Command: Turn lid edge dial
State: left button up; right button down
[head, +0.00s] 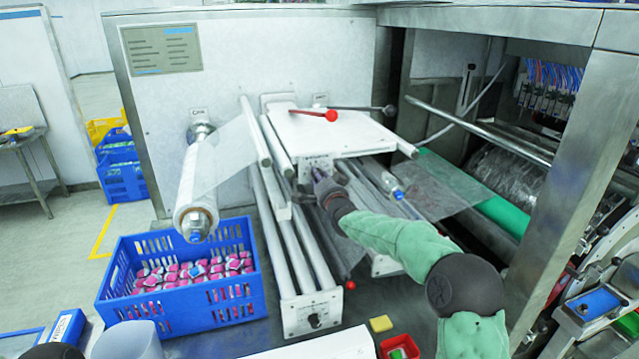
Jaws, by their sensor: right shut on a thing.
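The white lid (335,128) lies over the rollers of the machine, with a small labelled panel (313,164) on its front edge. My right gripper (322,180) is at this front edge, just below the panel. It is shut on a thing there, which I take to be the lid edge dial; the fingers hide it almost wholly. My right arm reaches in from the lower right in a green sleeve. My left gripper is not in view.
A red-knobbed lever (330,116) lies across the lid. A black knob (314,320) is on the lower front panel. A film roll (196,205) stands left, above a blue crate (183,316) of small packs. A yellow block (381,323) and red tray (400,346) lie in front.

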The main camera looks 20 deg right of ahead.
jog(key=shift+f, duration=0.1)
dwell(0.3)
jog(key=c, duration=0.9)
grip_release()
jog(key=shift+s, duration=0.1)
jog(key=s, duration=1.1)
jog(key=shift+s+d, duration=0.2)
jog(key=shift+s, duration=0.2)
